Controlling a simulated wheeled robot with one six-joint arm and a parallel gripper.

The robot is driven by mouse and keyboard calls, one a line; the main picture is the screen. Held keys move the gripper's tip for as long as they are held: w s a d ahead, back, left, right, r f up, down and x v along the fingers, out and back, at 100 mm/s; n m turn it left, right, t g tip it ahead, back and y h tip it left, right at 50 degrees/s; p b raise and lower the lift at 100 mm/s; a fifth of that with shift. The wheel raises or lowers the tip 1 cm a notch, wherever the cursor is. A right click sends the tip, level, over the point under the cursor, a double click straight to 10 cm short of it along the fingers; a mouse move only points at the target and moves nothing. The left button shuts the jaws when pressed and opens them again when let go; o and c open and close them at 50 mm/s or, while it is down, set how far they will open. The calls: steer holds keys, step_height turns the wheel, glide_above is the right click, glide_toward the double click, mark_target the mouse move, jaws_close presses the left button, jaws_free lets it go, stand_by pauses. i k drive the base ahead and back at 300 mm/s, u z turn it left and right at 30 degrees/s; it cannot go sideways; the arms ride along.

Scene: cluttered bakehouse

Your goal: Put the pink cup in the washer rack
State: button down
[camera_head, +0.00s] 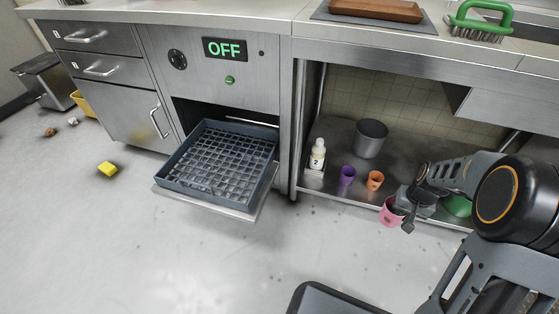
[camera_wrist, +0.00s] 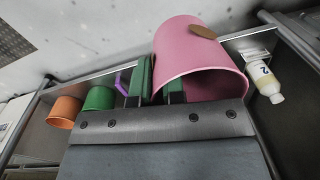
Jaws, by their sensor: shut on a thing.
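The pink cup (camera_head: 390,213) is at the front edge of the low shelf, right of the orange cup. My gripper (camera_head: 403,207) is shut on its side wall. In the wrist view the pink cup (camera_wrist: 198,48) is tilted with its mouth toward the camera, and a brown spot shows on its outside. The green-padded fingers of my gripper (camera_wrist: 154,78) are at the cup's left wall near the rim. Whether the cup touches the shelf is hard to tell. The washer rack (camera_head: 219,160) is a blue-grey gridded tray, empty, on the pulled-out washer door (camera_head: 249,206).
On the low shelf (camera_head: 336,170) stand a purple cup (camera_head: 348,175), an orange cup (camera_head: 375,180), a metal pot (camera_head: 370,138), a bottle (camera_head: 318,153) and a green cup (camera_head: 457,206), partly hidden by my arm. A yellow sponge (camera_head: 107,169) lies on the floor. The floor before the washer is clear.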

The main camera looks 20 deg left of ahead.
mark_target(197, 173)
steer(key=k, duration=0.1)
steer(key=z, duration=2.7)
steer(key=k, duration=3)
steer(key=u, duration=2.7)
steer(key=i, duration=0.55)
